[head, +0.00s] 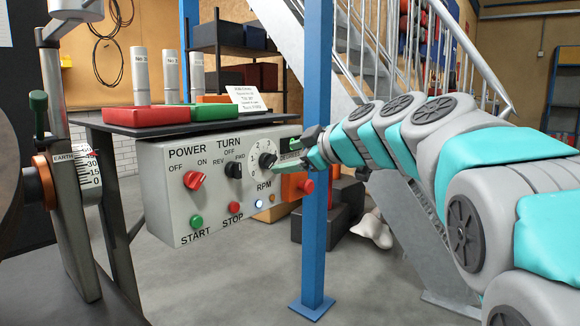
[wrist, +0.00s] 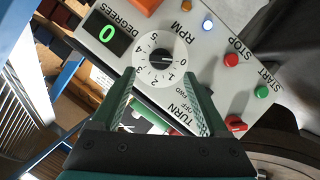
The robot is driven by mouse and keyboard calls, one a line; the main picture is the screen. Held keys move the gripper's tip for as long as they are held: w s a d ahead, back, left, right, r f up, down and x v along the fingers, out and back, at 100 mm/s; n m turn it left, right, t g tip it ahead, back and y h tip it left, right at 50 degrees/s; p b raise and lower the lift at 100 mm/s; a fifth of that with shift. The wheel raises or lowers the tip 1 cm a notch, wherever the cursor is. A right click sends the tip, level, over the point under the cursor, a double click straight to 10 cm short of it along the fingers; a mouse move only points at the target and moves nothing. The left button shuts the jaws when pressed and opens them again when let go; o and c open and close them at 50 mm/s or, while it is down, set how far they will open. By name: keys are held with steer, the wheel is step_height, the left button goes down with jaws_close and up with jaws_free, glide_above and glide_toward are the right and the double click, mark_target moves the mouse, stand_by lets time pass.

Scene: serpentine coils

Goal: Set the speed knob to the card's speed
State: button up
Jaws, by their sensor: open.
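The speed knob is a black knob on a white numbered dial marked RPM, on the grey control panel (head: 160,215). The knob shows in the head view (head: 267,160) and in the wrist view (wrist: 160,58). The dial carries figures from 0 to 5; I cannot read the pointer surely. My gripper (head: 283,166) is open in front of the dial. In the wrist view its fingertips (wrist: 160,76) lie on either side of the knob's lower side; contact is not clear. The white card (head: 245,98) stands on the shelf above the panel, its text too small to read.
The panel also has a red POWER knob (head: 194,180), a black TURN switch (head: 233,170), green START (head: 196,221) and red STOP (head: 236,208) buttons. A green 0 shows on the DEGREES display (wrist: 107,34). A blue post (head: 316,150) stands close beside my gripper.

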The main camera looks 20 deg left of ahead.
mark_target(272, 161)
steer(key=x, duration=0.6)
steer(key=shift+w+a+f, duration=0.15)
steer(key=shift+a, duration=0.1)
steer(key=shift+c, duration=0.4)
jaws_close()
